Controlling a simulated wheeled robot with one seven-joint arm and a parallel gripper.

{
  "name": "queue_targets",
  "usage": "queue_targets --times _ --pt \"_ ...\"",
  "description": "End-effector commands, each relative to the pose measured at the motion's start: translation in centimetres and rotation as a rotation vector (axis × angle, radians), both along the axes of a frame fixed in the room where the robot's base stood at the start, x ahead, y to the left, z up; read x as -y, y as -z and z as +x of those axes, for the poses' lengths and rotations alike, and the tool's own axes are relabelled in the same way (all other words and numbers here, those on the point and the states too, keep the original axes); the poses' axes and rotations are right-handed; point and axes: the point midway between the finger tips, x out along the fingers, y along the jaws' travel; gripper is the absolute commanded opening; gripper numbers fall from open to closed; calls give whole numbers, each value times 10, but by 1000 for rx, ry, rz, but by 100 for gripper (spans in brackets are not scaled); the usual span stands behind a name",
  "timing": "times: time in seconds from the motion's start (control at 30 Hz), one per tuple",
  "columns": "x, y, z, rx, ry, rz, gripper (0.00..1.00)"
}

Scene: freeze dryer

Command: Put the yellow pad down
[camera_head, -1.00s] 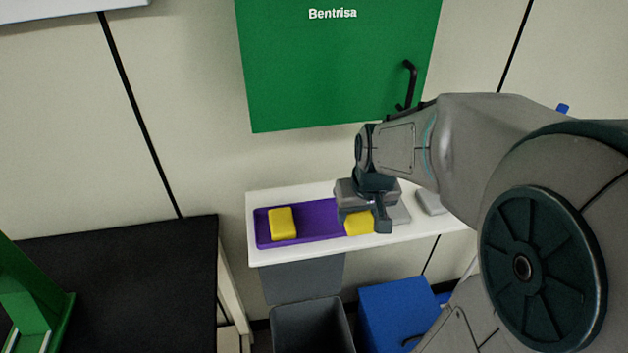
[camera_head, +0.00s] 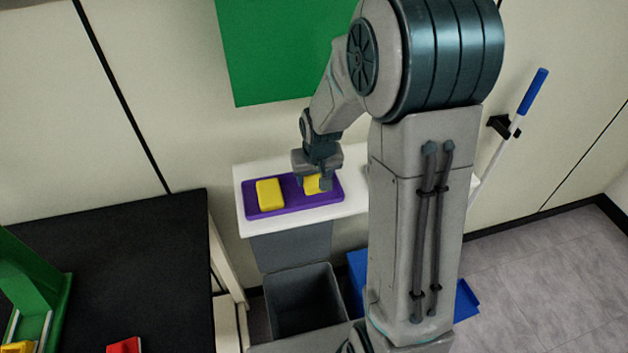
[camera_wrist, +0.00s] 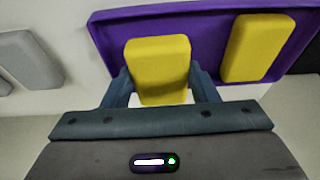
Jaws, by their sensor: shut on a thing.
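My gripper (camera_head: 318,184) is shut on a yellow pad (camera_head: 311,185) over the right part of a purple tray (camera_head: 290,205). In the wrist view the held pad (camera_wrist: 158,68) sits between the two fingers, and the tray (camera_wrist: 115,38) lies beyond it. I cannot tell whether the held pad touches the tray floor. A second yellow pad (camera_head: 269,194) lies in the left part of the tray, apart from the held one; it also shows in the wrist view (camera_wrist: 256,47).
The tray rests on a white shelf (camera_head: 245,222) against the wall. Grey blocks (camera_wrist: 28,58) lie on the shelf beside the tray. A grey bin (camera_head: 304,300) stands below, and a black-topped table (camera_head: 130,260) is at the left.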

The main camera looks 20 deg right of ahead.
Motion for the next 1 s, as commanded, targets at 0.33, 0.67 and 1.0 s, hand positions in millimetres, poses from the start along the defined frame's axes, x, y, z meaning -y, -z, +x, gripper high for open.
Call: queue_targets --times 0.33,0.67,1.0 --pt "0 25 -1 -1 0 0 29" --pt "0 28 -1 -1 0 0 67" --pt "0 27 -1 -1 0 0 75"
